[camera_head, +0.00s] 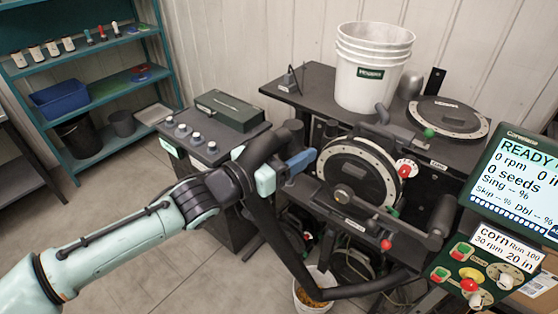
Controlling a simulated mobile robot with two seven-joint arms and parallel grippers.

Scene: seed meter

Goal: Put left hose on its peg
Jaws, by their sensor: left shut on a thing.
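My left arm reaches in from the left, and its gripper (268,180) is in front of the seed meter (357,172). The gripper is shut at a thick black hose (283,242), partly hidden by my wrist. The hose runs down from the gripper, bends near the floor and goes right below the meter. A blue piece (301,161) sticks out just beyond the gripper toward the meter; I cannot tell whether it belongs to the hose. I cannot make out the left hose's peg with certainty. My right gripper is not in view.
A white bucket (369,75) and a round lid-like disc (448,116) stand on the dark bench. A control box (205,140) stands left of the meter. The display (520,180) is at the right. A small bucket (308,298) is on the floor. Teal shelves (85,55) are at far left.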

